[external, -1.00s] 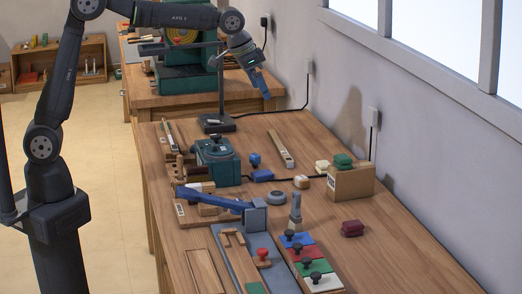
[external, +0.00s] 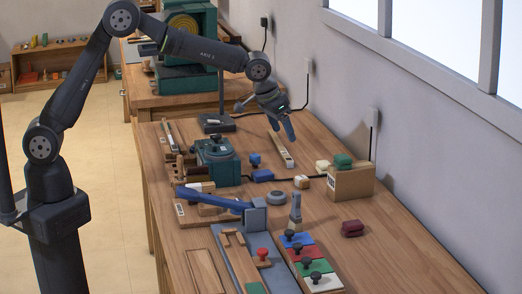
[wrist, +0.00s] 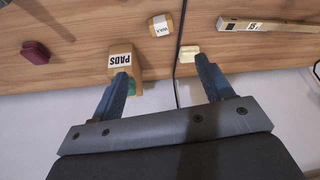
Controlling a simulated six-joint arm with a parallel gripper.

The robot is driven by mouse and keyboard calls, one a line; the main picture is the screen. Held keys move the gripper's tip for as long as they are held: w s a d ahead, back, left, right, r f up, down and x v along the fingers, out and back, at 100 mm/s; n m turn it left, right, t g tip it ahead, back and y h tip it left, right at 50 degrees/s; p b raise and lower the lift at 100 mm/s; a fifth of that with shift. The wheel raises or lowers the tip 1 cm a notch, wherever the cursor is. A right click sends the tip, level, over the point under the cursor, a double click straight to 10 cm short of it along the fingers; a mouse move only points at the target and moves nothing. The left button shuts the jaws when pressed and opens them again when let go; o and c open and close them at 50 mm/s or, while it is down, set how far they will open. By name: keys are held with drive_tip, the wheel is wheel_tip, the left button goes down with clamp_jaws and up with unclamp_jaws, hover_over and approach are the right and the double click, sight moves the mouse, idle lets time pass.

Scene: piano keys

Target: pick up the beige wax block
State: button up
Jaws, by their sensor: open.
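A small beige block with a white label, apparently reading WAX (external: 301,182), lies on the bench left of the cardboard box. It also shows in the wrist view (wrist: 160,25), beyond and between the fingertips. A plain cream block (external: 322,166) lies nearer the box; in the wrist view (wrist: 189,53) it is just left of the right fingertip. My gripper (external: 282,130) is open and empty, raised above the back part of the bench, fingers pointing down. In the wrist view my gripper (wrist: 161,70) has its fingers wide apart and touches neither block.
The cardboard PADS box (external: 350,183) with green pads (external: 343,160) on top stands by the wall. A blue block (external: 262,175), grey ring (external: 276,197), labelled wooden bar (external: 281,150) and dark red block (external: 352,229) lie around. A black cable crosses the bench.

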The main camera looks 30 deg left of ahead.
hover_over(301, 177)
drive_tip(key=s+a, duration=0.1)
drive_tip(key=s, duration=0.1)
wheel_tip(301, 177, down, 11)
drive_tip(key=shift+s+f, duration=0.1)
drive_tip(key=shift+x, duration=2.6)
drive_tip(key=shift+a, duration=0.15)
drive_tip(key=c, duration=1.1)
